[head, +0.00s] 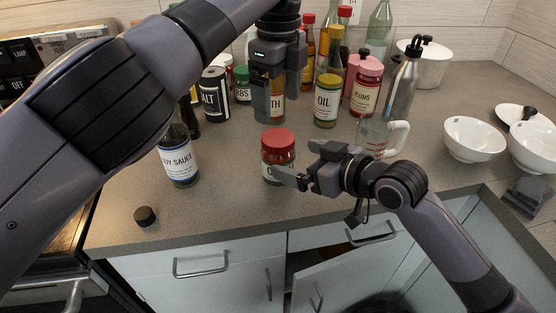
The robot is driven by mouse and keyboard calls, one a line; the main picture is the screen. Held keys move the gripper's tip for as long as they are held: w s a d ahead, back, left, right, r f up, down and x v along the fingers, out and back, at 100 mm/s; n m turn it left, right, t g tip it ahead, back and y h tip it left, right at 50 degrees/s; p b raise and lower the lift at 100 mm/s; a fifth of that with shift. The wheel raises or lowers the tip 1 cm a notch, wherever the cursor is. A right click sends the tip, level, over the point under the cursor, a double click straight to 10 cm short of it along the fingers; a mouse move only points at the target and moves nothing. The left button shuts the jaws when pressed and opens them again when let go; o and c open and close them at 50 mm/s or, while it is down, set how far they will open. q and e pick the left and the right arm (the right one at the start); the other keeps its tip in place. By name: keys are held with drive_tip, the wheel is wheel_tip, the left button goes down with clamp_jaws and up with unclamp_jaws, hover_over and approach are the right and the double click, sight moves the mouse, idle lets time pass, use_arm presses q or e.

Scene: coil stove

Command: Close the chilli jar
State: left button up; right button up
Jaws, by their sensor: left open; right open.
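The chilli jar (278,158) stands upright on the grey counter, with its red lid (278,140) resting on top. I cannot tell how tightly the lid sits. Its label is mostly hidden; only a first letter shows. My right gripper (296,163) is open at the jar's right side, with one finger in front of the lower label and the other to the right of the lid. I cannot tell if it touches the glass. My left gripper (278,103) is open and empty, pointing down above and behind the jar.
A soy sauce bottle (179,158) stands left, with a dark cap (145,216) near the counter's front edge. Behind are a salt tin (215,100), an oil jar (326,104) and a plums jar (366,90). A glass measuring jug (376,137) and white bowls (474,139) stand right.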

sight(278, 153)
use_arm(q)
drive_tip(key=shift+w, duration=0.1)
use_arm(e)
drive_tip(key=shift+x, duration=3.6)
